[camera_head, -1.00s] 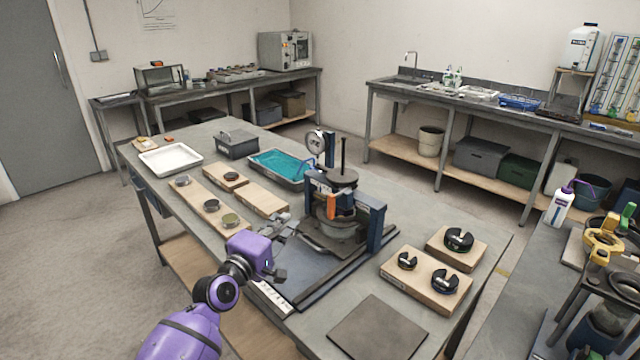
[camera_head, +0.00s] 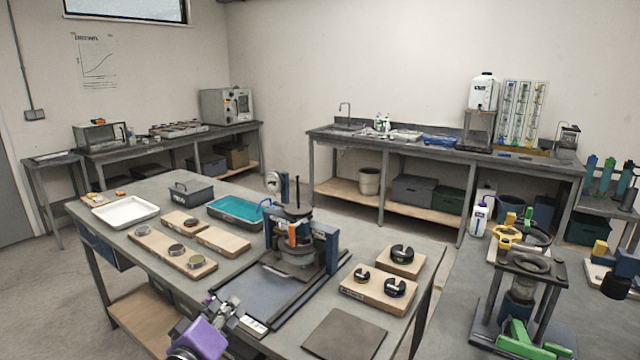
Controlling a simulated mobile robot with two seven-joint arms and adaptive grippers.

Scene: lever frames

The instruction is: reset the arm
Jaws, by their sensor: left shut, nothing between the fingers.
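My left gripper (camera_head: 228,309) is purple and grey and comes in at the bottom, left of the middle. It is shut and empty, close to the front edge of the work table (camera_head: 365,235). The lever frame (camera_head: 298,240), with blue posts, an orange part and round weights around an upright rod, stands on a dark tray to the right of and beyond the gripper. The gripper is apart from it. My right gripper does not show.
Slotted black weights (camera_head: 395,287) sit on wooden blocks to the right. Wooden boards with small tins, a white tray (camera_head: 125,211) and a teal tray (camera_head: 235,208) lie at the left. A dark flat plate (camera_head: 345,335) lies at the front. A second bench with apparatus (camera_head: 520,300) stands at right.

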